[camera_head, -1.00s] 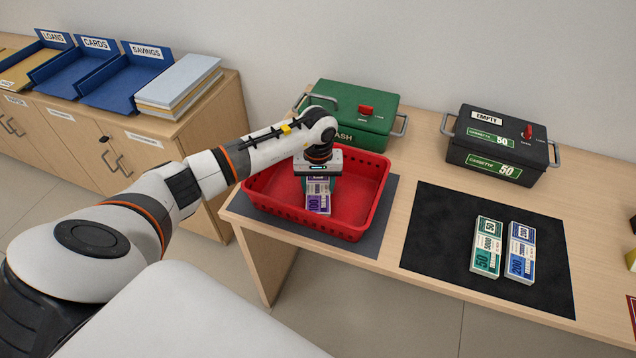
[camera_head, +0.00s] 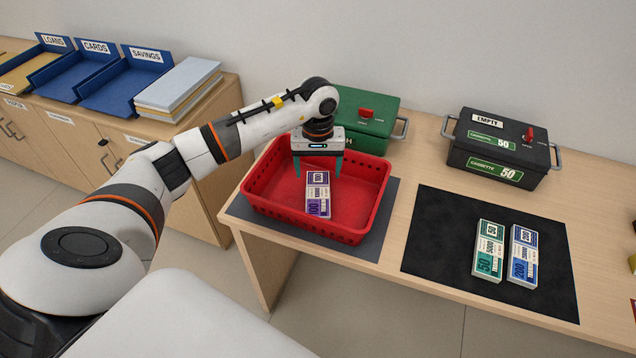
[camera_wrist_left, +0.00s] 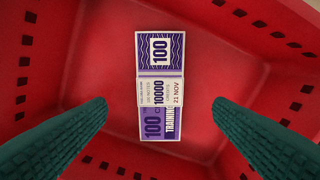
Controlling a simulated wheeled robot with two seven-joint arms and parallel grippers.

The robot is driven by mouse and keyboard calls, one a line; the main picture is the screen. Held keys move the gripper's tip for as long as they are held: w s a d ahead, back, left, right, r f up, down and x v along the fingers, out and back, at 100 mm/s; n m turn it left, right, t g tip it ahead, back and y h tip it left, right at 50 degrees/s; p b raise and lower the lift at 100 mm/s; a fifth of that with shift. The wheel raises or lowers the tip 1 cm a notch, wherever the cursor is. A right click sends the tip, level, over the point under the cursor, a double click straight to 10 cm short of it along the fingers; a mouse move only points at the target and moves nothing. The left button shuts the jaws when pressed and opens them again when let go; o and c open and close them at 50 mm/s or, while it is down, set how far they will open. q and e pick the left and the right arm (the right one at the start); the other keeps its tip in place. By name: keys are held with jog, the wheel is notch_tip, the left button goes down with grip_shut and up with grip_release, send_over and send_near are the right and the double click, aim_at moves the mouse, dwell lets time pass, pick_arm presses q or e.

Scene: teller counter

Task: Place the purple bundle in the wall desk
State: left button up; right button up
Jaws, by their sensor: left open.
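The purple bundle (camera_head: 318,195), printed with 100, lies flat in the red basket (camera_head: 350,236). In the left wrist view the purple bundle (camera_wrist_left: 160,88) lies on the floor of the red basket (camera_wrist_left: 100,60), between and beyond my open fingers, touched by neither. My left gripper (camera_head: 317,174) is open and empty above the basket, pointing down over the bundle. My right gripper does not show. The wall desk, taken as the wooden desk (camera_head: 440,150) against the wall, bears the basket.
A green cash box (camera_head: 372,125) stands behind the basket, a black cassette (camera_head: 500,150) to the right. Green (camera_head: 488,250) and blue (camera_head: 523,255) bundles lie on a black mat (camera_head: 440,235). Blue trays (camera_head: 125,85) and stacked papers (camera_head: 180,82) sit on the left cabinet.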

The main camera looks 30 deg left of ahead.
pick_arm(q)
jog(key=shift+r, duration=2.4)
